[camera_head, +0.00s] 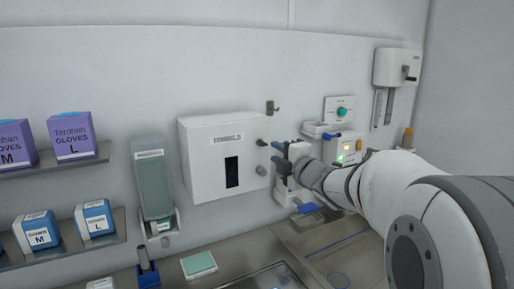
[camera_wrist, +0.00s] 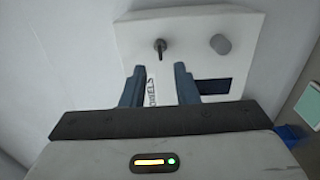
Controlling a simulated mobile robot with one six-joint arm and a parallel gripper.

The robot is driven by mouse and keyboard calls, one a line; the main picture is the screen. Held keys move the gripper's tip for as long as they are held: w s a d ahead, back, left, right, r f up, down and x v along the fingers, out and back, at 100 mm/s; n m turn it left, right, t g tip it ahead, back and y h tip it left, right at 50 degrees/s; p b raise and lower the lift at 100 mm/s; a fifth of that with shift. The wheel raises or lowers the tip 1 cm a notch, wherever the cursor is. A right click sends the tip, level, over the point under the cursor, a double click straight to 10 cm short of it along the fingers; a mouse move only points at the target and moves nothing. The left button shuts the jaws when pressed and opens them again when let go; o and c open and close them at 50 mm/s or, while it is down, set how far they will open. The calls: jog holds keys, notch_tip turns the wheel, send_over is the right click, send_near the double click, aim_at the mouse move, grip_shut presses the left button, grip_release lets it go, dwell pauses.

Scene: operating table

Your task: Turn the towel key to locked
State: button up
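The white towel dispenser (camera_head: 205,165) is on the wall, with a "TOWELS" label and a dark window. In the wrist view its front face (camera_wrist: 190,25) shows turned sideways. The small dark key (camera_head: 263,141) sits on its upper right front, above a round grey knob (camera_head: 262,170). In the wrist view the key (camera_wrist: 160,47) lies ahead of the gap between my fingertips, and the grey knob (camera_wrist: 220,44) is to its right. My gripper (camera_head: 275,154) is open and empty just right of the dispenser. Its two blue fingers (camera_wrist: 157,74) are apart, not touching the key.
A soap dispenser (camera_head: 152,185) hangs left of the towel dispenser. Shelves with glove boxes (camera_head: 73,137) are further left. A small hook (camera_head: 271,107) is above the key. Wall units with a green button (camera_head: 342,112) are behind my arm. A metal counter (camera_head: 235,260) lies below.

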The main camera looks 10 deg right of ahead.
aim_at(262, 144)
jog(key=p+x, duration=0.1)
jog(key=x, duration=0.6)
jog(key=shift+p, duration=0.35)
jog(key=shift+c, duration=0.2)
grip_shut()
